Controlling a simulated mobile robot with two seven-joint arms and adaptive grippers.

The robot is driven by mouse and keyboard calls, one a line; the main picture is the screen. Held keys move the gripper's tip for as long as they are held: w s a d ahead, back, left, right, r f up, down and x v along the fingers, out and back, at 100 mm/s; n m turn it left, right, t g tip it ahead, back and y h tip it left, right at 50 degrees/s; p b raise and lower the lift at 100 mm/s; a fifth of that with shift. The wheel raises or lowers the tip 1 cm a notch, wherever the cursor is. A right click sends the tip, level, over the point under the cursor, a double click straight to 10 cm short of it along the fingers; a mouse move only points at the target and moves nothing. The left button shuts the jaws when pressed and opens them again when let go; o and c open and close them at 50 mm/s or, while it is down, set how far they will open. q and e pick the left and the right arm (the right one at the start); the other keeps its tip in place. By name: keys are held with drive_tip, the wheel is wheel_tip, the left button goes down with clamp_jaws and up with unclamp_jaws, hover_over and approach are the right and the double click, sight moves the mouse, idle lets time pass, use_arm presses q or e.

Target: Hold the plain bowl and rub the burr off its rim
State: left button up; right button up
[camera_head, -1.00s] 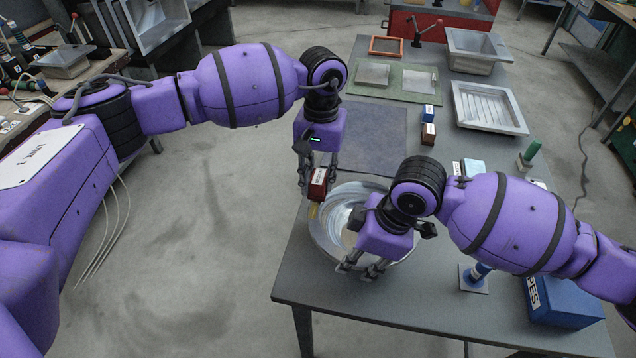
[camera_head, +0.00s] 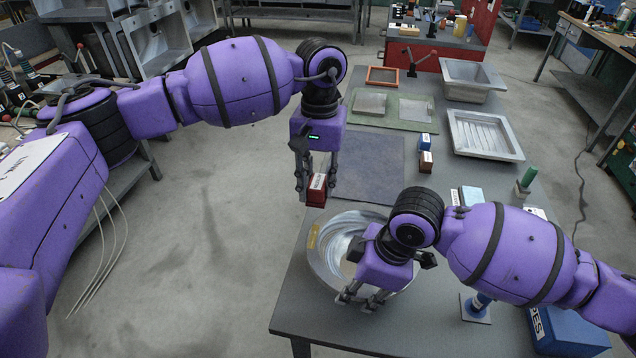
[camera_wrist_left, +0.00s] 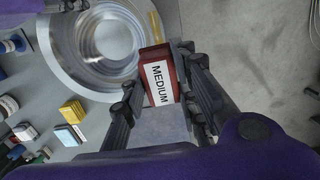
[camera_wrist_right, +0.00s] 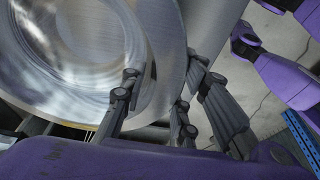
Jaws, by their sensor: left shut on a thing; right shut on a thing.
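The plain bowl (camera_head: 322,268) is a wide, shiny metal bowl near the table's front left edge. A yellow strip (camera_head: 313,236) marks its left rim; it also shows in the left wrist view (camera_wrist_left: 154,27). I cannot make out the burr itself. My right gripper (camera_head: 358,299) is shut on the bowl's near rim, which passes between its fingers in the right wrist view (camera_wrist_right: 160,95). My left gripper (camera_head: 312,188) is shut on a dark red block (camera_head: 317,190) labelled MEDIUM. The block (camera_wrist_left: 160,80) is held just beyond the rim, apart from the strip in the head view.
A dark mat (camera_head: 368,165) lies behind the bowl. Blue (camera_head: 425,141) and brown (camera_head: 427,162) blocks stand right of it. Metal sinks (camera_head: 486,134) stand at the back right. A blue box (camera_head: 568,330) and a blue-handled tool (camera_head: 479,303) are at the front right.

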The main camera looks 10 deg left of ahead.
drive_tip(key=o, duration=1.2)
drive_tip(key=shift+c, duration=0.2)
drive_tip(key=v, duration=1)
drive_tip(key=shift+w+r, duration=0.1)
drive_tip(key=shift+r, duration=0.1)
drive_tip(key=shift+v, duration=0.8)
drive_tip(key=shift+d, duration=0.1)
